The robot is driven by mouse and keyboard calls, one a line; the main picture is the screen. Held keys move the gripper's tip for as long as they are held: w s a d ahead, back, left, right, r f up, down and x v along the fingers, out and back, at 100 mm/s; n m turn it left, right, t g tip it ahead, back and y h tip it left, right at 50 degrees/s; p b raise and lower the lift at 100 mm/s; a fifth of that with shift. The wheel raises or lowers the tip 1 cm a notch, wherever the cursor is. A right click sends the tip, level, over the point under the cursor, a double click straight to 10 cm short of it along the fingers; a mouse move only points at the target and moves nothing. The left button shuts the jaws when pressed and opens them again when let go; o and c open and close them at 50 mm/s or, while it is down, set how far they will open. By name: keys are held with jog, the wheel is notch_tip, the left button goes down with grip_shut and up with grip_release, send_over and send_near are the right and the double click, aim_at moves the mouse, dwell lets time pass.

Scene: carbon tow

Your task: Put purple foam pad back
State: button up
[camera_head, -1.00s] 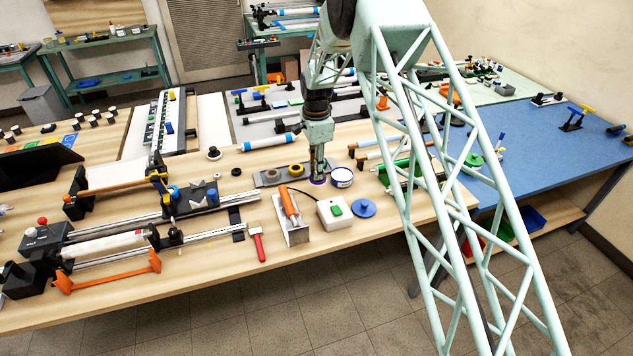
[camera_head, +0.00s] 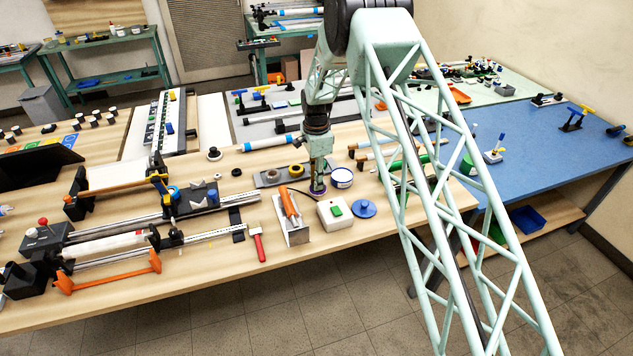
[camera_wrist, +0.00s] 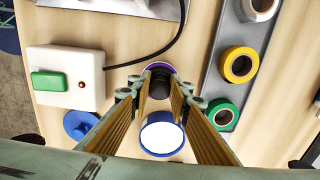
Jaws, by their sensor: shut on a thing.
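The purple foam pad (camera_wrist: 160,65) is a small round piece with a dark centre, mostly hidden by the fingertips in the wrist view. Its purple edge (camera_head: 318,191) shows under the gripper in the head view. My gripper (camera_wrist: 160,84) is shut on the pad. In the head view my gripper (camera_head: 318,183) points down, low over the wooden bench, between the grey strip and a blue-and-white tin. I cannot tell whether the pad touches the bench.
The blue-and-white tin (camera_wrist: 162,135) stands close beside the fingers. A grey strip (camera_wrist: 210,80) with several coloured rolls lies to one side. A white box with a green button (camera_wrist: 65,78), its black cable and a blue disc (camera_head: 364,208) are near. Bare wood surrounds the pad.

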jog(key=shift+f, duration=0.3)
jog(key=o, duration=0.8)
jog(key=shift+r, duration=0.1)
jog(key=shift+r+b, duration=0.3)
jog(key=shift+r, duration=5.75)
jog(key=shift+r, duration=0.1)
